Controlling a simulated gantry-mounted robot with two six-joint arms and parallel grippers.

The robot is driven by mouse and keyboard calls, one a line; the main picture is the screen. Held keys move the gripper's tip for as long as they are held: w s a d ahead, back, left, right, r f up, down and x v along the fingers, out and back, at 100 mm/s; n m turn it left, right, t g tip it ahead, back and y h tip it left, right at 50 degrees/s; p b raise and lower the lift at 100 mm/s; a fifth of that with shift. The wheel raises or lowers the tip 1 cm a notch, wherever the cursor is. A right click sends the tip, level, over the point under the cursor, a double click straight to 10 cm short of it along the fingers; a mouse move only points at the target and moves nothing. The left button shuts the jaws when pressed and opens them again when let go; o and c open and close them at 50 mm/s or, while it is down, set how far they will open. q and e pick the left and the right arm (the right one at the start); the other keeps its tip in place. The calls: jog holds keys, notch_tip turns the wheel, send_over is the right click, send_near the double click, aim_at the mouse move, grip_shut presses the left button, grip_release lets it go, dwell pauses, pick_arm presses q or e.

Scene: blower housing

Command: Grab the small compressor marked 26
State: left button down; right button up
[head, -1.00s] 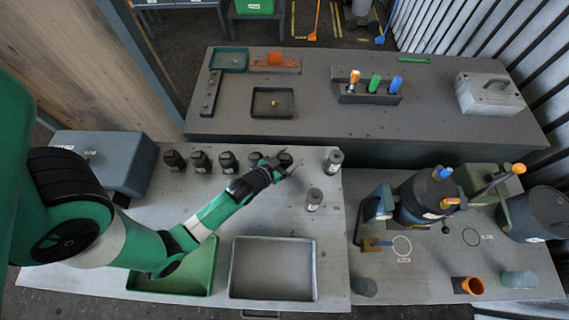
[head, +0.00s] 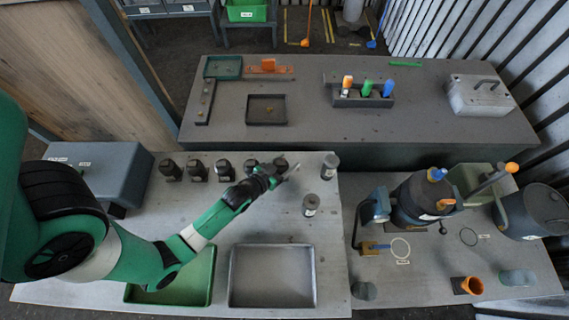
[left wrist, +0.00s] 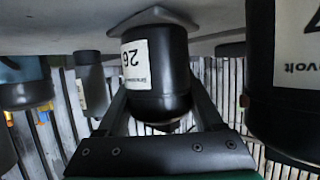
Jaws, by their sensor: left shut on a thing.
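The small compressor marked 26 (left wrist: 165,72) is a black cylinder with a white label. It fills the middle of the left wrist view, where it appears upside down, between the two fingers of my left gripper (left wrist: 162,105). The fingers are shut on it. Its base is close to the grey table surface; I cannot tell whether it is lifted. In the head view my left gripper (head: 286,173) is at the right end of the row of dark compressors, and the held one (head: 281,161) is mostly hidden behind it. My right gripper is not in view.
Dark compressors (head: 197,171) stand in a row to the left; greyer ones stand to the right (head: 330,165) and nearer (head: 310,206). A large dark compressor (left wrist: 285,80) is close beside my gripper. A green tray (head: 209,291) and a grey tray (head: 232,296) lie at the front.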

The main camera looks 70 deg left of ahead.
aim_at(285, 161)
pick_arm(q)
jog(key=r, duration=0.1)
jog(key=r+p, duration=0.1)
jog(key=r, duration=0.2)
jog(key=shift+s+d+r+p, duration=0.25)
jog(key=shift+s+d+p, duration=0.05)
jog(key=shift+d+p, duration=0.1)
jog(key=s+r, duration=0.1)
jog(key=s+d+r, duration=0.1)
jog(key=d+r+p, duration=0.1)
jog(key=r, duration=0.1)
jog(key=shift+s+d, duration=0.25)
jog(key=shift+s, duration=0.15)
jog(key=w+d+b+v, duration=0.1)
jog(key=v, duration=0.9)
jog(key=shift+d+r+b, duration=0.15)
jog(key=shift+d+b, duration=0.2)
jog(key=shift+b, duration=0.05)
